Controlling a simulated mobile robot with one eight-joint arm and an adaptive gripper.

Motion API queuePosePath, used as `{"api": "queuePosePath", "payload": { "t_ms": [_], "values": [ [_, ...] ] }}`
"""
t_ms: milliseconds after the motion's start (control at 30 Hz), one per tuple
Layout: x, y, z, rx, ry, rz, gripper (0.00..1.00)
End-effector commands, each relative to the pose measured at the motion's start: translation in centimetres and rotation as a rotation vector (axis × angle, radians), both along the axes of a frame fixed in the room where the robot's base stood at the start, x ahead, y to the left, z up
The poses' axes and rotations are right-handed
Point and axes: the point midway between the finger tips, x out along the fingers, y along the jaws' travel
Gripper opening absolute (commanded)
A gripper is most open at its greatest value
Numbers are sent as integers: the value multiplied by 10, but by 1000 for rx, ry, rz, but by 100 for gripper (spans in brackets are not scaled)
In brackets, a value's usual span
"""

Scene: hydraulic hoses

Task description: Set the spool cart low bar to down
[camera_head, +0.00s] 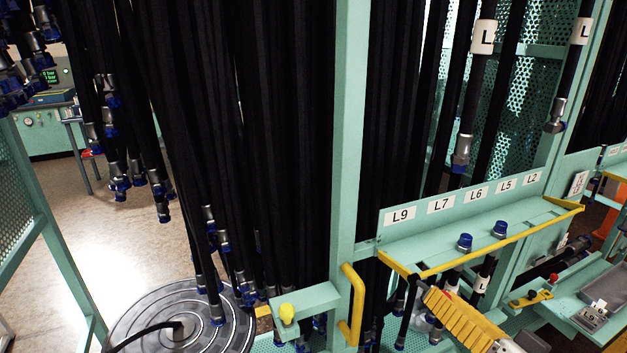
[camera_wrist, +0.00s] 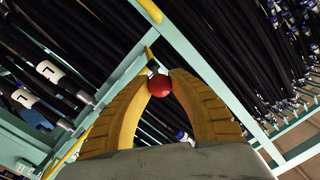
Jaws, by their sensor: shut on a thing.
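A yellow bar (camera_head: 500,243) runs along the front of the labelled shelf on the green frame, with yellow arms at both ends. I take it for the low bar; it also shows in the wrist view (camera_wrist: 73,155), partly behind my finger. My gripper (camera_wrist: 160,76) has its two yellow ribbed fingers closed around a red ball knob (camera_wrist: 159,87), which sits on a short dark stem. How the knob joins the bar is hidden. In the head view, my gripper (camera_head: 428,298) is below the bar's left end, and the knob is not clear there.
Black hoses (camera_head: 220,130) hang densely left of and behind the green post (camera_head: 349,120). A yellow handle (camera_head: 352,305) and a yellow knob (camera_head: 287,314) are left of my gripper. Blue-capped fittings (camera_head: 465,242) stand by the shelf. A round grey plate (camera_head: 170,315) is at lower left.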

Motion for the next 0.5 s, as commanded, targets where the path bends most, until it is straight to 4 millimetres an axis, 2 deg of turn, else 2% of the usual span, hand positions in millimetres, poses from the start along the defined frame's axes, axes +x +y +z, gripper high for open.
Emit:
{"api": "queuePosePath", "payload": {
  "t_ms": [33, 100, 500],
  "values": [
    [-1, 0, -11, -2, 4, -1, 0],
    [-2, 0, -16, -2, 6, 0, 0],
    [-3, 0, -42, -2, 9, 0, 0]
  ]
}}
